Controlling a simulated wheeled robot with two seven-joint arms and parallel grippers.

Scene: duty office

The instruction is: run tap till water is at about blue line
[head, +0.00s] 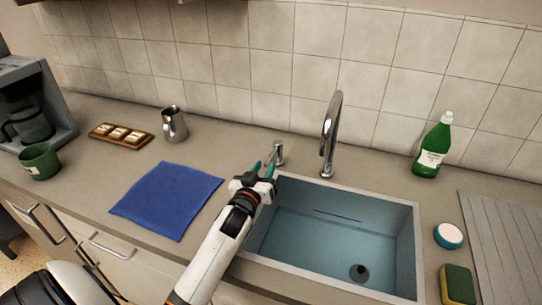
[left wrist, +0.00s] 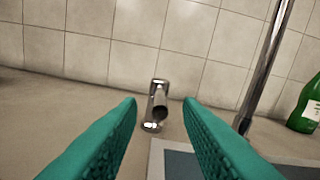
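The sink (head: 410,228) is a basin with bluish inner walls. A dark line (head: 337,215) runs along its far inner wall, and a dark drain (head: 358,272) shows in its floor. I cannot tell whether water stands in it. The tall chrome spout (head: 331,130) rises behind the sink, with no visible stream. The short chrome tap handle (head: 277,153) stands left of the spout; it also shows in the left wrist view (left wrist: 159,102). My left gripper (head: 265,167) is open and empty. Its teal fingers point at the handle, which appears between and beyond the fingertips. My right gripper is out of view.
A blue cloth (head: 168,200) lies left of the sink. A metal jug (head: 174,124), a tray of snacks (head: 121,134), a green mug (head: 40,161) and a coffee machine (head: 62,112) stand further left. A green bottle (head: 432,150), a round tub (head: 448,235) and a sponge (head: 457,285) are right.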

